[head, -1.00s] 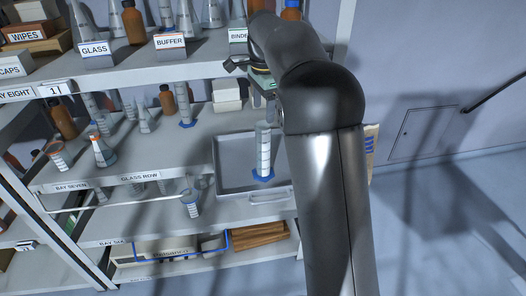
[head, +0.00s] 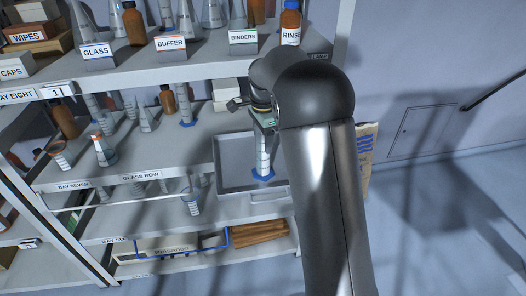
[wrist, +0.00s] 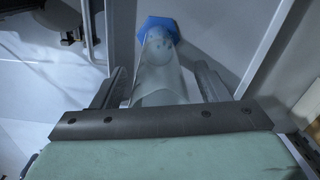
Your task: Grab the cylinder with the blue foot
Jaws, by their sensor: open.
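The cylinder with the blue foot (head: 263,158) stands upright in a grey tray (head: 230,183) on the glass row shelf. It also shows in the wrist view (wrist: 159,72), its blue hexagonal foot (wrist: 158,25) beyond the fingertips. My gripper (head: 264,133) is above and around the upper part of the cylinder. In the wrist view my gripper (wrist: 160,85) is open, with one finger on each side of the clear tube. Gaps show between the fingers and the glass. The cylinder's top is hidden by the gripper in the head view.
Other glassware with a blue foot (head: 187,105) stands behind on the shelf. A hanging cylinder or beaker (head: 191,200) is left of the tray. The upper shelf (head: 200,62) carries bottles and flasks above. The tray wall (wrist: 265,50) runs close at right in the wrist view.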

